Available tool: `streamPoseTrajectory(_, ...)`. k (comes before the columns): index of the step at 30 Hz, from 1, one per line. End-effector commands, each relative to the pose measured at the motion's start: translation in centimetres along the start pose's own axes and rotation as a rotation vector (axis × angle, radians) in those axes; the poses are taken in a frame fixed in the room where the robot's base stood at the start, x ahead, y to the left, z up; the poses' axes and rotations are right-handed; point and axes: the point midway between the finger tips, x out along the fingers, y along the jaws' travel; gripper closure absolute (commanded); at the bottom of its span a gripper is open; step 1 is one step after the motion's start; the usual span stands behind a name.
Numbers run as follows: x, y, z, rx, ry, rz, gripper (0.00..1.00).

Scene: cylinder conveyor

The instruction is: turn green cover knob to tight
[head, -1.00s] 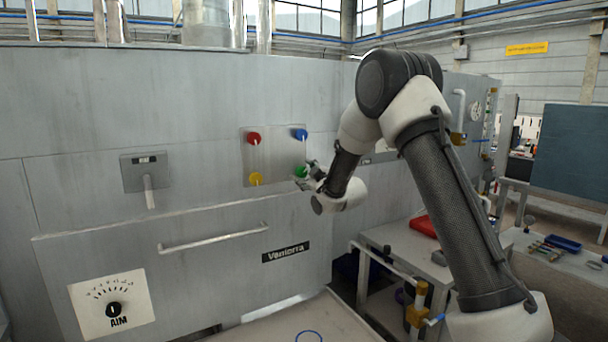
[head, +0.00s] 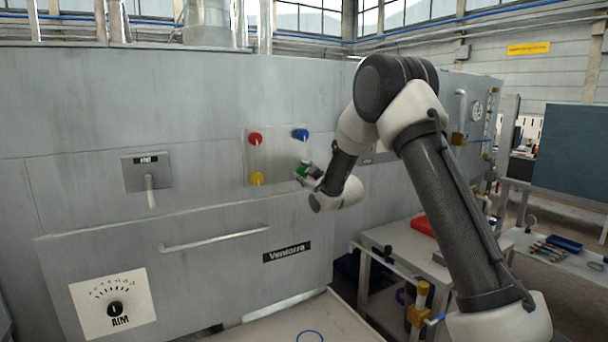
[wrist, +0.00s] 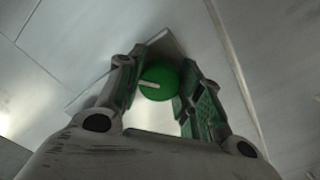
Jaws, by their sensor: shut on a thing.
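The green cover knob (head: 302,170) is at the lower right of a square plate with red, blue and yellow knobs. In the wrist view the green knob (wrist: 160,84) is round, with a pale line pointing left and slightly up. My gripper (head: 304,173) is at the knob, reaching in from the right. In the wrist view its two fingers (wrist: 156,90) with green pads lie on either side of the knob and are shut on it. The head view hides part of the knob behind the fingers.
The plate (head: 278,160) also carries a red knob (head: 255,138), a blue knob (head: 300,134) and a yellow knob (head: 257,178) close by. A bar handle (head: 214,239) sticks out below left. A table with a red tray (head: 424,225) stands at lower right.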

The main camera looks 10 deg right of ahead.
Motion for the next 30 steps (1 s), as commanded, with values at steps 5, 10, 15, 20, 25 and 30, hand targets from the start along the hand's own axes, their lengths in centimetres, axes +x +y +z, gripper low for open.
streamPoseTrajectory(5, -0.02, -0.06, 0.05, 0.079, -0.001, -0.001, 0.88)
streamPoseTrajectory(10, -0.03, -0.08, 0.06, 0.207, -0.001, -0.001, 0.88)
streamPoseTrajectory(15, -0.03, -0.11, 0.07, 0.366, -0.002, -0.001, 0.88)
streamPoseTrajectory(20, -0.03, -0.13, 0.07, 0.518, -0.002, -0.001, 0.88)
streamPoseTrajectory(25, -0.04, -0.15, 0.07, 0.680, -0.003, -0.001, 0.88)
streamPoseTrajectory(30, -0.04, -0.17, 0.07, 0.842, -0.003, -0.001, 0.88)
